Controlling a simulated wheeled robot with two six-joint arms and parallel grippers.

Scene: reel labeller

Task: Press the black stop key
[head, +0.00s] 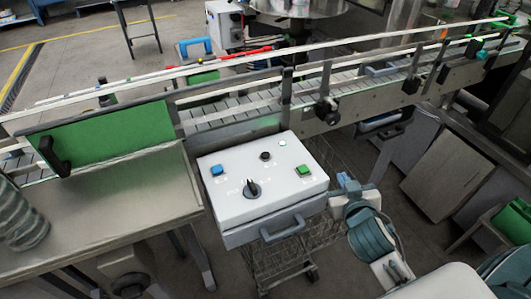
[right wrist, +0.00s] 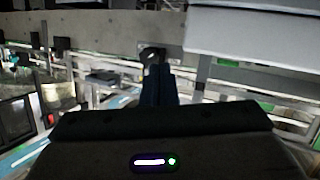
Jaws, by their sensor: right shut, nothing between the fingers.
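The black stop key (head: 265,156) is a small round black button near the back middle of the sloped top of a white control box (head: 236,212). A blue key (head: 217,170), a green key (head: 302,170), a black rotary knob (head: 252,188) and a small pale lamp (head: 283,142) share that panel. My right gripper (head: 343,180) is just right of the box, apart from the stop key. In the right wrist view its fingers (right wrist: 158,85) are shut and empty; a pale box side (right wrist: 250,30) fills the upper right, and the key is hidden. My left gripper is not in view.
A conveyor (head: 230,110) with rails and posts runs behind the box. A metal table (head: 120,205) and a green panel (head: 110,138) stand at left. The box has a front handle (head: 282,230), with a wire basket (head: 295,262) below. The air above the panel is clear.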

